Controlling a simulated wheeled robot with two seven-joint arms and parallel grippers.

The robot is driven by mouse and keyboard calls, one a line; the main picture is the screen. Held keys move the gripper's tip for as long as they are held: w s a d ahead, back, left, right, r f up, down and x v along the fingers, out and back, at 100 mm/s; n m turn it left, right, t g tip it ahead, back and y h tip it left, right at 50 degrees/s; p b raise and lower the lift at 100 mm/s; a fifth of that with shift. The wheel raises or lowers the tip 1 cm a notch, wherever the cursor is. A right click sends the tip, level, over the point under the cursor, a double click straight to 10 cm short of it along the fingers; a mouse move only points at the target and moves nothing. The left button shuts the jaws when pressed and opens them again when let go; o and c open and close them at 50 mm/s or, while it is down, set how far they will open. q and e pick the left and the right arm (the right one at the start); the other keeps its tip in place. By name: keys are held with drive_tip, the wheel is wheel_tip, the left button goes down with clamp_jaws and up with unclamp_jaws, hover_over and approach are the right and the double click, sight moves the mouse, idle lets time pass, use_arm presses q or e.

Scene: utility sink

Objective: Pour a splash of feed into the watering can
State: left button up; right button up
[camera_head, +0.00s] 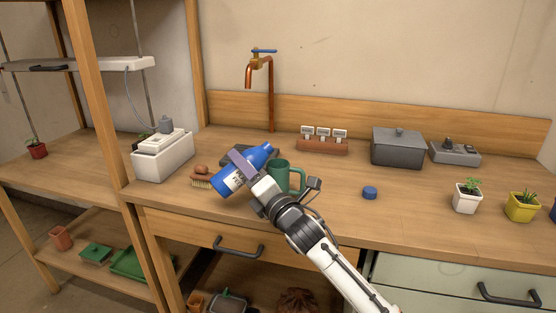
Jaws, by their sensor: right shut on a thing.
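A blue bottle (228,183) with a white label is held above the counter, tilted, its neck end up and to the right. My right gripper (244,166) is shut on the bottle; its arm comes in from the lower right. The green watering can (281,166) stands on the counter just right of the bottle, partly hidden behind my gripper. I cannot tell whether the bottle's neck is over the can's opening, and no liquid is visible. A blue cap (369,192) lies on the counter to the right. My left gripper is not in view.
A copper tap (271,92) rises behind the can. A white box (163,158) and a brush (201,183) are to the left. A labelled rack (322,145), grey lidded box (397,149) and potted plants (467,200) are to the right. The counter around the cap is clear.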

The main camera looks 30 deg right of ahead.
sight(244, 153)
drive_tip(key=shift+a+r+m, duration=0.2)
drive_tip(key=shift+r+m, duration=0.7)
drive_tip(key=shift+m, duration=0.3)
idle(2.0)
drive_tip(key=shift+r+m+h, duration=0.1)
drive_tip(key=shift+m+h, duration=0.2)
drive_tip(key=shift+d+r+m, duration=0.15)
drive_tip(key=shift+r+m, duration=0.05)
drive_tip(key=shift+m, duration=0.1)
idle(0.6)
drive_tip(key=shift+d+r+m+p, duration=0.2)
drive_tip(key=shift+r+m+p, duration=0.15)
drive_tip(key=shift+m+p, duration=0.25)
idle(0.7)
drive_tip(key=shift+r+m+h+p, duration=0.35)
drive_tip(key=shift+m+h+p, duration=0.05)
drive_tip(key=shift+m+p, duration=0.1)
idle(1.4)
drive_tip(key=f+n+b, duration=0.2)
drive_tip(key=f+b, duration=0.1)
drive_tip(key=shift+a+n+y+b, duration=0.2)
drive_tip(key=shift+n+y+b, duration=0.1)
drive_tip(key=shift+y, duration=0.1)
drive_tip(key=shift+r+n+p, duration=0.15)
drive_tip(key=shift+n+p, duration=0.4)
drive_tip(key=shift+n, duration=0.35)
drive_tip(key=shift+y, duration=0.3)
